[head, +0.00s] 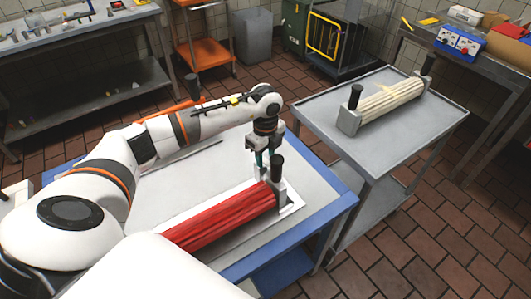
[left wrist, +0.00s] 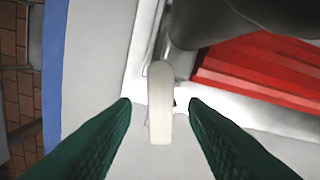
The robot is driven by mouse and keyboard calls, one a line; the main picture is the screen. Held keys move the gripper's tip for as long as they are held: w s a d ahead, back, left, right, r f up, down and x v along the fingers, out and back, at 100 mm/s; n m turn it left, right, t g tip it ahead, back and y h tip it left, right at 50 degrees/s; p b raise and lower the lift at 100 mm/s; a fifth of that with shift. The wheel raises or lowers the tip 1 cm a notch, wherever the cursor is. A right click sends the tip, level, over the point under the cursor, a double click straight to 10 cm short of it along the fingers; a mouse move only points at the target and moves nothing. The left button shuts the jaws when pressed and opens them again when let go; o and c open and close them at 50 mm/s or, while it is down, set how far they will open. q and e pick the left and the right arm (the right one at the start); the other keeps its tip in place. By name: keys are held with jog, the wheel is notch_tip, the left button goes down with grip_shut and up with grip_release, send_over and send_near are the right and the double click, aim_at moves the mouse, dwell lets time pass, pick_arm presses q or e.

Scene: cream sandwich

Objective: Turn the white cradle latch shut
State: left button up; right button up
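The white latch (left wrist: 160,110) stands out pale and narrow in the middle of the left wrist view, beside the end of the red ribbed roller (left wrist: 265,70). My left gripper (left wrist: 159,103) is open, with one green finger on each side of the latch and a gap showing on both sides. In the head view the left gripper (head: 257,163) points down at the far end of the red roller (head: 225,217), next to the grey cradle end (head: 279,188) and its black handle (head: 277,167). The latch is hard to make out there. My right gripper is out of view.
The cradle rests on a white plate (head: 291,209) on a blue-edged table (head: 340,200). A grey cart (head: 400,140) at the right holds a cream ribbed roller (head: 390,103) with black handles. The black handle stands close to my left gripper.

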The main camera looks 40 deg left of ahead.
pick_arm(q)
jog(key=shift+f, duration=0.1)
grip_shut()
jog(key=shift+s+m+b, duration=0.15)
jog(key=shift+m+b, duration=0.4)
jog(key=shift+m, duration=0.45)
jog(key=shift+s+m, duration=0.15)
jog(key=shift+m, duration=0.45)
grip_release()
